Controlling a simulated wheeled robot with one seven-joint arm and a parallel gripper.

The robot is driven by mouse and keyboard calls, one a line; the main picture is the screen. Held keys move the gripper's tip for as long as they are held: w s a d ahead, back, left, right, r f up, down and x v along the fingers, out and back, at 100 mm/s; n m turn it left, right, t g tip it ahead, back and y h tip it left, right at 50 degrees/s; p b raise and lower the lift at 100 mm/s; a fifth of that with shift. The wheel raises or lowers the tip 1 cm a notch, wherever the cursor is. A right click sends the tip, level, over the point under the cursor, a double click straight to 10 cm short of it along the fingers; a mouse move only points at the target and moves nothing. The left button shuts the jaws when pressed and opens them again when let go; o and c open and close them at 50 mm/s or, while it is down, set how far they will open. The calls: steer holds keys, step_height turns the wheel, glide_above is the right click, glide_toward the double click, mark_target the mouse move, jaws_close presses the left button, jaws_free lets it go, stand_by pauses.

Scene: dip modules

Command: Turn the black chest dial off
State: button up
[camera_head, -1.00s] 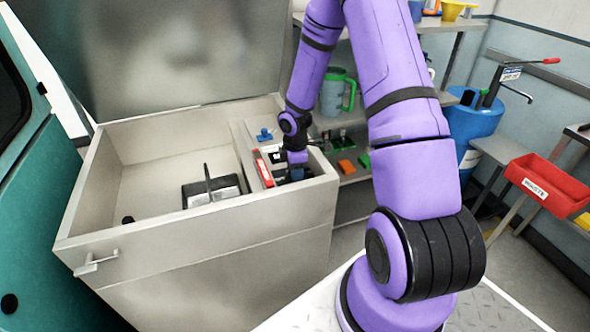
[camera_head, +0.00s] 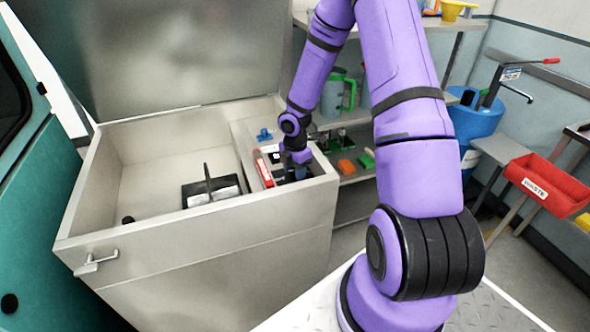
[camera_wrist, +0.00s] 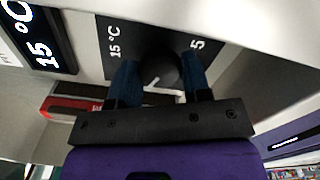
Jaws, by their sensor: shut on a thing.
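The black chest dial (camera_wrist: 158,72) sits on a dark plate in the wrist view, with "15 °C" printed to its left and "5" to its right. A white pointer mark on it faces the lower edge of the picture. My gripper (camera_wrist: 161,80) has its two blue fingers shut on the dial, one on each side. In the head view my gripper (camera_head: 299,173) reaches down into the right-hand compartment of the open metal chest (camera_head: 200,255) and hides the dial there.
A display (camera_wrist: 42,45) beside the dial reads 15 °C. A red-and-white item (camera_head: 263,169) lies left of my gripper, and a blue knob (camera_head: 264,135) is behind it. A black divided holder (camera_head: 212,190) stands in the chest's large compartment. A shelf with mugs is behind.

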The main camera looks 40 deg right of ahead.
steer(key=o, duration=0.9)
steer(key=shift+r, duration=0.15)
step_height(320, 180, up, 10)
steer(key=shift+r, duration=0.25)
steer(key=shift+r, duration=0.1)
stand_by(0.3)
steer(key=s+a+r+m+t+h, duration=0.1)
steer(key=s+a+r+m, duration=0.15)
steer(key=r, duration=0.45)
steer(key=s+a+r+m+h, duration=0.1)
steer(key=s+a+r+m, duration=0.1)
steer(key=s+r+m, duration=0.35)
steer(key=s+a+r+m+t+h, duration=0.1)
steer(key=s+a+r+m, duration=0.15)
steer(key=r, duration=0.65)
steer(key=s+a+r+m+t+y, duration=0.1)
steer(key=s+a+r+m, duration=0.1)
steer(key=s, duration=0.3)
steer(key=s+a+r+m+t+y, duration=0.1)
steer(key=s+a+r+m, duration=0.1)
steer(key=s+r+m, duration=0.2)
steer(key=s+a+r+m+t+y, duration=0.1)
steer(key=s+a+r+m, duration=0.1)
steer(key=s, duration=0.5)
steer(key=shift+r+m, duration=0.4)
steer(key=shift+m, duration=0.05)
